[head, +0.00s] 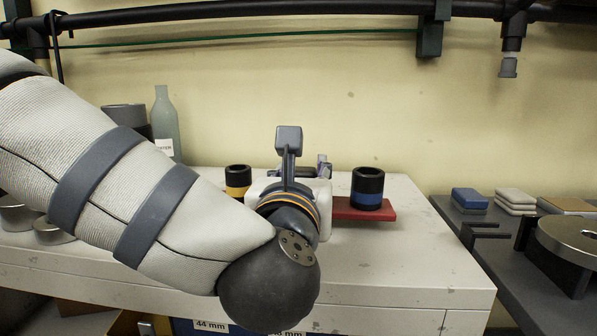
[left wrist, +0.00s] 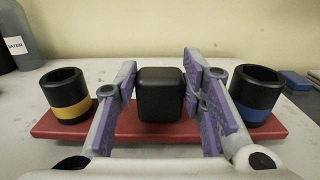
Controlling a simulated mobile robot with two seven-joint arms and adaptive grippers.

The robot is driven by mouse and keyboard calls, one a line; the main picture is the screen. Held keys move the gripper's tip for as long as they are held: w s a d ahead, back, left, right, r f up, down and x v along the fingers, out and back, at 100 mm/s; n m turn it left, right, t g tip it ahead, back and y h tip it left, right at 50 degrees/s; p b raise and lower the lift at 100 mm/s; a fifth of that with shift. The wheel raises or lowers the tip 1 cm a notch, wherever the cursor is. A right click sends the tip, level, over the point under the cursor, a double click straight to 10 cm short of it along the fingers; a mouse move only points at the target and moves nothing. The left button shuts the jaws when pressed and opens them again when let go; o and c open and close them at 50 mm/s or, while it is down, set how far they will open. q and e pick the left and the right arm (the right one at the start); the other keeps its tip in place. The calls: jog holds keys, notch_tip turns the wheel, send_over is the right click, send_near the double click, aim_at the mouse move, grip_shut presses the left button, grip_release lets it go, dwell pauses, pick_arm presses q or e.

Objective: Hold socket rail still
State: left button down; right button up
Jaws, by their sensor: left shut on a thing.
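The red socket rail (head: 350,213) lies on the light bench top, mostly hidden behind my left arm in the head view. In the left wrist view the rail (left wrist: 150,131) runs left to right. A yellow-banded black socket (left wrist: 68,95) stands at its left end and a blue-banded one (left wrist: 254,95) at its right end. A black block (left wrist: 161,95) stands upright in the middle of the rail. My left gripper (left wrist: 162,80) has its purple-padded fingers on both sides of this block and is shut on it. My right gripper is not in view.
A grey-green bottle (head: 165,122) stands at the back left of the bench (head: 400,262). Metal discs lie at its left edge. A lower dark side surface at right holds a blue block (head: 469,198), pale pads and a large round metal part (head: 575,243). Bench front right is clear.

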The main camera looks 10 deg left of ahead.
pick_arm(q)
jog(key=shift+w+f, duration=0.2)
jog(key=shift+f, duration=0.05)
jog(key=shift+w+f, duration=0.1)
jog(key=shift+w+d+f+b, duration=0.1)
jog(key=shift+w+f+b, duration=0.25)
jog(key=shift+w, duration=0.15)
jog(key=shift+r, duration=0.1)
dwell(0.3)
jog(key=shift+s+f, duration=0.2)
jog(key=shift+s, duration=0.05)
dwell(0.7)
jog(key=shift+r, duration=0.15)
dwell(0.5)
jog(key=c, duration=1)
grip_release()
jog(key=shift+o, duration=0.2)
